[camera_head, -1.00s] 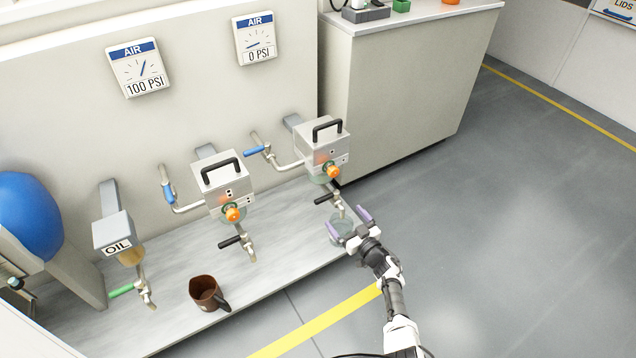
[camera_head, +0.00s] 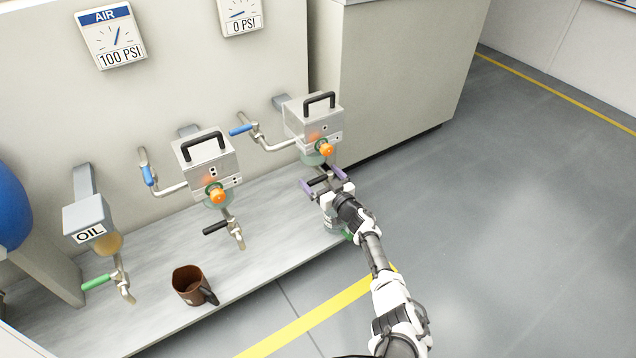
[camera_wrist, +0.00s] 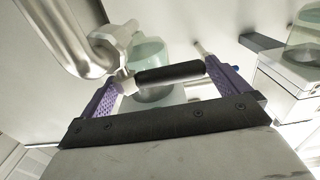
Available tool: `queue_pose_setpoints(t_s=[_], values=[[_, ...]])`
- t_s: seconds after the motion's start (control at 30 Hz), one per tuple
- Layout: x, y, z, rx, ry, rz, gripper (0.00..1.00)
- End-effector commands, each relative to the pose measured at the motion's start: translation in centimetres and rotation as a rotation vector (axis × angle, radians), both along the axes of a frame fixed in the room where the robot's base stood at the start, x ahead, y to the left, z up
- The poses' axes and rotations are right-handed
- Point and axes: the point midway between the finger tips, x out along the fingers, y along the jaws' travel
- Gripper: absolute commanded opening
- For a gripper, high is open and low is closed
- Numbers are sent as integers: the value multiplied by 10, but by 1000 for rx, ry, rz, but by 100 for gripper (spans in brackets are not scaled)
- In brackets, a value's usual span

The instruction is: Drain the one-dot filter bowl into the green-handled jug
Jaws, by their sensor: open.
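The right-hand filter unit (camera_head: 309,116) is a grey box with what looks like one dark dot on its upper face, and an orange knob (camera_head: 327,150) in front. Its greenish bowl (camera_head: 310,158) is partly hidden below. My gripper (camera_head: 323,180) is open, with its purple fingers on either side of the black drain handle under this bowl. In the wrist view the black handle (camera_wrist: 170,74) lies between the spread fingers. A clear jug (camera_head: 333,224) with a green part (camera_head: 347,236) stands below my gripper, mostly hidden by it.
A middle filter unit (camera_head: 204,160) has its own black drain handle (camera_head: 216,228). An oil unit (camera_head: 88,217) with a green lever (camera_head: 97,282) is at left. A brown jug (camera_head: 189,285) stands on the bench (camera_head: 262,240). Gauges read 100 PSI (camera_head: 110,35) and 0 PSI (camera_head: 239,14).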

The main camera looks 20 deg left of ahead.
Motion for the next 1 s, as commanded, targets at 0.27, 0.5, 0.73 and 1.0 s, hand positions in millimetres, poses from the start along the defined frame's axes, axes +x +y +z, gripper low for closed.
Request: queue_pose_setpoints(t_s=[0.27,0.5,0.73,1.0], values=[[12,15,-1,1,-1,0,100],[13,17,1,1,0,0,100],[13,16,1,1,0,-1,83],[13,16,0,1,1,0,48]])
